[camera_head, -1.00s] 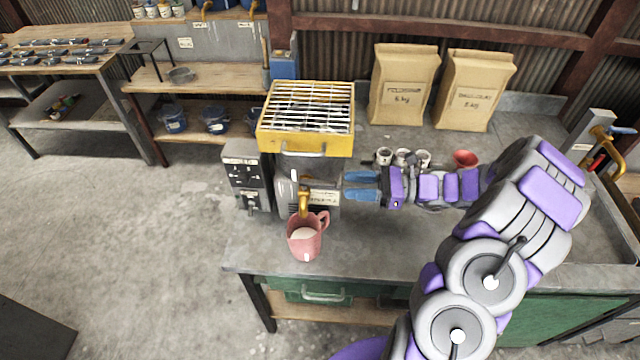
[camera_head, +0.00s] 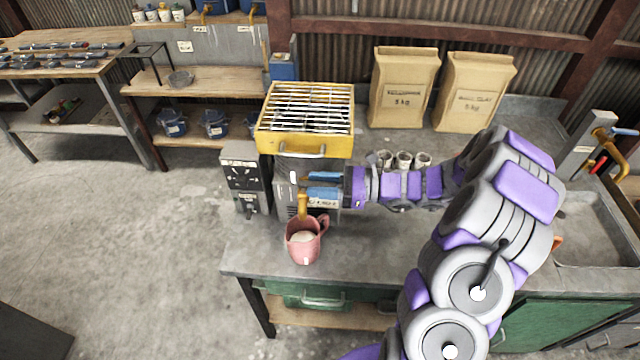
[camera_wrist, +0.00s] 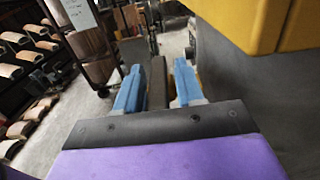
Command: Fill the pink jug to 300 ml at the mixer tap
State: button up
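The pink jug (camera_head: 303,244) stands upright on the workbench under a brass spout (camera_head: 303,204) on the front of the grey mixer (camera_head: 287,190). Pale contents show inside the jug; I cannot read a level. My gripper (camera_head: 309,184) is in front of the mixer, above and slightly right of the jug, pointing left. In the wrist view its blue fingers (camera_wrist: 157,85) are apart, with a dark upright bar (camera_wrist: 157,82) showing between them and a bit of yellow beside the right finger. I cannot tell whether they touch it.
A yellow grate-topped hopper (camera_head: 304,145) sits above my gripper. A control box (camera_head: 242,178) is left of the mixer. Small cups (camera_head: 403,160) and two paper sacks (camera_head: 403,88) stand behind my arm. A sink (camera_head: 595,230) is at right. The bench left of the jug is narrow.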

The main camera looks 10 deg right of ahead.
grip_shut()
dwell(0.5)
